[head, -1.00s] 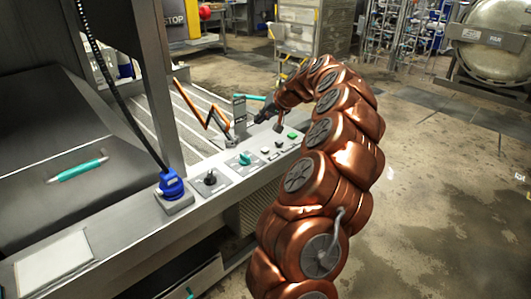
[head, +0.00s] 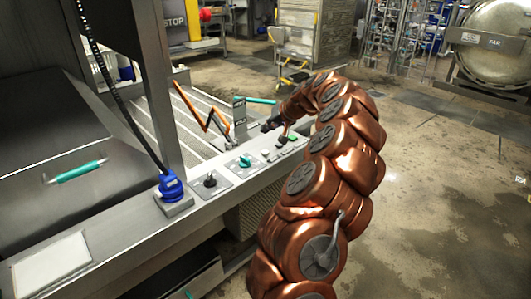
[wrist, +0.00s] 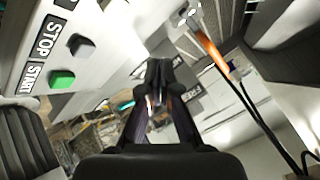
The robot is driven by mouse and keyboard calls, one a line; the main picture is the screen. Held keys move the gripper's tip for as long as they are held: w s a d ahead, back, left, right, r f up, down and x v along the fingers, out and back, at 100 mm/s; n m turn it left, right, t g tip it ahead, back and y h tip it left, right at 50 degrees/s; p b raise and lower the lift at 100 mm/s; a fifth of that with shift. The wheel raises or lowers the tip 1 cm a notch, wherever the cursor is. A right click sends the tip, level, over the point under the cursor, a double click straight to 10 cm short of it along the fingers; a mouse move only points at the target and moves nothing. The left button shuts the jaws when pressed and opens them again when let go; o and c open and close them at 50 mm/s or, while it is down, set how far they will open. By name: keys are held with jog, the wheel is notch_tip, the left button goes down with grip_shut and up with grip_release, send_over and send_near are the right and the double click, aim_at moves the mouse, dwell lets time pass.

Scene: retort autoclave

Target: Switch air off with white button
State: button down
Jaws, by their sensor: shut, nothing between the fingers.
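A control panel (head: 225,178) runs along the front ledge of the machine. Small buttons sit at its far end; a pale one (head: 265,152) lies right of the teal knob (head: 245,160), too small to be sure it is the white one.
A blue plug (head: 171,186) with a black cable and a black knob (head: 210,181) sit on the nearer panel. An orange bent lever (head: 205,116) stands by a small upright plate (head: 239,112). Open floor lies right of my arm.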

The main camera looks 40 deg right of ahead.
jog(key=b, duration=0.1)
send_over(267, 152)
notch_tip(267, 152, down, 5)
jog(key=shift+w+r, duration=0.15)
jog(key=shift+f+b, duration=0.65)
jog(key=shift+f, duration=0.1)
jog(key=shift+f, duration=0.1)
dwell(0.7)
jog(key=shift+f+b, duration=0.25)
jog(key=shift+b, duration=0.2)
jog(key=shift+f+b, duration=0.45)
jog(key=shift+f, duration=0.1)
dwell(0.7)
dwell(0.4)
jog(key=shift+r, duration=0.95)
jog(key=shift+r, duration=0.1)
jog(key=shift+r+p, duration=0.8)
jog(key=shift+r, duration=1.6)
